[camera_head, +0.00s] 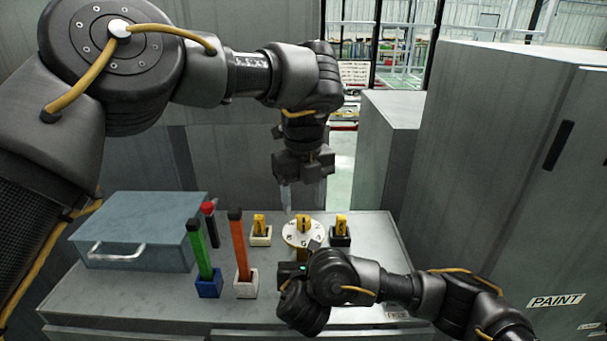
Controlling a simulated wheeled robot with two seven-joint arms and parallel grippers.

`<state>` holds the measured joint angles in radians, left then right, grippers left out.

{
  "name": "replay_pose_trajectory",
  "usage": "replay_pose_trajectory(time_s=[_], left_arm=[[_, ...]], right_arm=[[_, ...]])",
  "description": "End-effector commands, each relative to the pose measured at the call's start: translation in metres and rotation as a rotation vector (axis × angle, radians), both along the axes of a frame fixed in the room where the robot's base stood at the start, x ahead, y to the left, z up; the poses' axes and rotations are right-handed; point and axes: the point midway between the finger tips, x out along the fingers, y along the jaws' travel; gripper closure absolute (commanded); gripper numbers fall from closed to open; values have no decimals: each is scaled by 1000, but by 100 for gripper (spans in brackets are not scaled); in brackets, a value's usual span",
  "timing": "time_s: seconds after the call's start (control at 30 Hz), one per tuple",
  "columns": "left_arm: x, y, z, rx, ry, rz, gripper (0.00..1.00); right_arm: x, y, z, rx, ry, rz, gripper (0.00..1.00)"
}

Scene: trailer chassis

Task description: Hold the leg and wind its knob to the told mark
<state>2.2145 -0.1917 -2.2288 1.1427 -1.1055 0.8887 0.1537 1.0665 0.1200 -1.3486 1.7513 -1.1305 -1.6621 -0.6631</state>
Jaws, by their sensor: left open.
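A round white dial (290,236) with dark marks around its rim stands on the grey bench, with a yellow knob (303,223) at its middle. The marks are too small to read surely, and the dial's near edge is partly hidden by my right arm. My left gripper (302,203) points down just above the knob, open and empty, its pale fingers apart. My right gripper (313,249) is low in front of the dial; its fingers are mostly hidden by its own wrist. I cannot make out a leg under the dial.
Yellow pieces stand in a white block (261,240) and a black block (340,240) beside the dial. A green bar (199,250) and an orange bar (239,245) stand upright nearer. A blue-grey box (140,228) fills the bench's left. Tall grey cabinets (500,150) stand right.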

Motion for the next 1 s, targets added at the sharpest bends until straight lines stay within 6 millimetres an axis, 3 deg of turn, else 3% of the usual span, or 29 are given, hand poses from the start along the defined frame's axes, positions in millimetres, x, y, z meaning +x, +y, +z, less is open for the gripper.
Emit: replay_pose_trajectory(time_s=[0.2,0.4,0.87,0.9,1.0], left_arm=[[0,-1,46,2,-5,1,46],[0,0,70,2,-2,0,46],[-1,0,77,0,0,-1,46],[-1,0,77,0,0,-1,46],[-1,0,77,0,0,-1,46]], right_arm=[[0,0,-1,-1,1,0,100],[0,0,-1,-1,1,0,100],[0,0,-1,-1,1,0,100],[0,0,-1,-1,1,0,68],[0,0,-1,-1,1,0,55]])
